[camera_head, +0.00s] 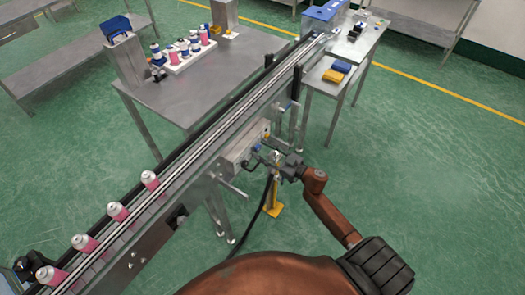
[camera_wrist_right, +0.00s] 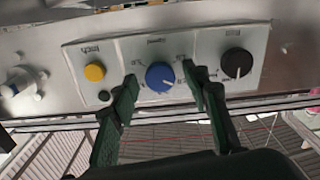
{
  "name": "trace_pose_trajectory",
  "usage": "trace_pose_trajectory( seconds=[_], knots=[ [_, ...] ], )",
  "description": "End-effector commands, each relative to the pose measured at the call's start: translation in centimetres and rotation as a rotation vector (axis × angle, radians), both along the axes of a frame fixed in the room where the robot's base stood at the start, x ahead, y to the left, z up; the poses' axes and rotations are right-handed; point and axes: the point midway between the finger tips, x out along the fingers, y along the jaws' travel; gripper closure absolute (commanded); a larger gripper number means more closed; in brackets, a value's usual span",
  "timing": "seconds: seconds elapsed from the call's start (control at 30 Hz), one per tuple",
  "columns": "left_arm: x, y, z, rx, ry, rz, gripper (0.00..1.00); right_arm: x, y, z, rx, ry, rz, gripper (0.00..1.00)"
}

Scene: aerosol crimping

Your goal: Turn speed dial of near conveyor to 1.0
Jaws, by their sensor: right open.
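The blue speed dial (camera_wrist_right: 160,76) sits on the light control panel (camera_wrist_right: 216,52) of the near conveyor (camera_head: 190,168). Its white pointer mark points to the lower right in the wrist view; the small scale figures are too blurred to read surely. My right gripper (camera_wrist_right: 159,82) is open, one dark green finger on each side of the dial. I see gaps between fingers and dial, and cannot tell how deep the fingertips reach. In the head view the right gripper (camera_head: 266,158) is at the conveyor's control box (camera_head: 238,146). My left gripper is not in view.
A black knob (camera_wrist_right: 236,63) is right of the right finger, and a yellow button (camera_wrist_right: 95,72) is left of the dial. Several pink and white cans (camera_head: 116,211) stand on the conveyor. A steel table (camera_head: 215,82) is behind it; green floor at right is clear.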

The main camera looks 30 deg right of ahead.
Motion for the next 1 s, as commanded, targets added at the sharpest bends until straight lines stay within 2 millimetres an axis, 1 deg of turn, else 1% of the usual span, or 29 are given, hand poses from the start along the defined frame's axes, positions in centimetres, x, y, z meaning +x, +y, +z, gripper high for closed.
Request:
trace_pose_trajectory(
  seconds=[0.17, 0.77, 1.0],
  knots=[
    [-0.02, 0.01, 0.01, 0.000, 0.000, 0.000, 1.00, -0.02, -0.01, -0.02, 0.000, 0.000, 0.000, 0.58],
    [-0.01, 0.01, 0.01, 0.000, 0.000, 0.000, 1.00, -0.03, -0.05, -0.02, 0.000, 0.000, -0.001, 0.99],
    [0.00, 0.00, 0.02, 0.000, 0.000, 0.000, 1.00, -0.03, -0.05, -0.03, -0.021, -0.008, -0.001, 0.99]
  ],
)
